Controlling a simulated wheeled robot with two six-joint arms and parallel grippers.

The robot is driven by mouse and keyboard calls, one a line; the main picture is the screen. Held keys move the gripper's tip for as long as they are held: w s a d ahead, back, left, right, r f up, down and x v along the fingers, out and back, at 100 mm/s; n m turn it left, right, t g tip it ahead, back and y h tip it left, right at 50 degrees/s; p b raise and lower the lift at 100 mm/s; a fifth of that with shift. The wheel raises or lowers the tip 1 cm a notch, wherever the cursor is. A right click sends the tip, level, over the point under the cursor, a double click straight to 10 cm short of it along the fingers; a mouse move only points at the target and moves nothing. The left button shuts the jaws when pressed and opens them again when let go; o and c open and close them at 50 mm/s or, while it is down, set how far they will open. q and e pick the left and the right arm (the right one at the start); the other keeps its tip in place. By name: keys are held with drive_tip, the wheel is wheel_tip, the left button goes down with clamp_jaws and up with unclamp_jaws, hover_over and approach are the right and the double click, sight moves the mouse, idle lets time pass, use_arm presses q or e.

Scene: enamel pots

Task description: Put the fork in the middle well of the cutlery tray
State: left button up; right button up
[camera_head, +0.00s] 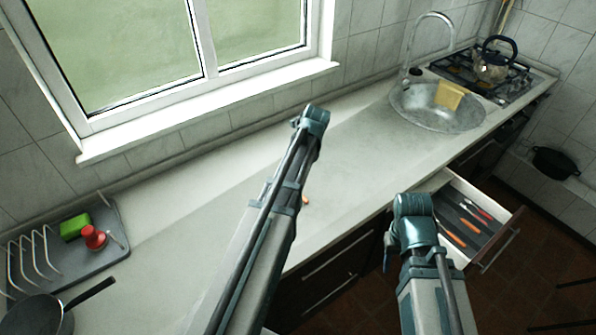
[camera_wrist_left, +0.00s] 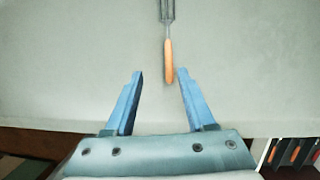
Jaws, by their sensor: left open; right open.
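The fork (camera_wrist_left: 168,45) has an orange handle and lies on the pale countertop in the left wrist view. In the head view only a bit of its orange handle (camera_head: 305,200) shows beside my left arm. My left gripper (camera_wrist_left: 160,75) is open, with the handle end between its fingertips, nearer the right finger; I cannot tell whether it touches. The head view hides that gripper behind my arm. The dark cutlery tray (camera_head: 447,210) sits in the open drawer, with orange- and red-handled cutlery inside. My right gripper (camera_head: 388,260), partly hidden, is open beside the drawer.
The drawer front (camera_head: 497,250) juts out from the counter. A sink (camera_head: 425,112) with a yellow sponge (camera_head: 449,95), and a hob with a kettle (camera_head: 492,66), lie beyond. A dish rack (camera_head: 35,255) and a pan (camera_head: 38,316) are at left. The middle counter is mostly clear.

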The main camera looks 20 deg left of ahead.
use_arm(q)
drive_tip(key=r, duration=0.1)
drive_tip(key=w+r+h+p, duration=0.1)
drive_tip(key=a+r+h+p, duration=0.1)
drive_tip(key=shift+w+r, duration=0.2)
drive_tip(key=shift+r, duration=0.1)
use_arm(e)
drive_tip(key=r, duration=0.4)
drive_tip(key=shift+w+d, duration=0.2)
drive_tip(key=shift+w, duration=0.05)
use_arm(q)
drive_tip(key=shift+f, duration=0.1)
use_arm(e)
drive_tip(key=shift+f, duration=0.1)
use_arm(q)
wheel_tip(320, 180, down, 8)
drive_tip(key=b, duration=0.8)
drive_tip(key=shift+f, duration=0.25)
drive_tip(key=shift+a, duration=0.1)
use_arm(e)
wheel_tip(320, 180, down, 8)
drive_tip(key=shift+f, duration=0.25)
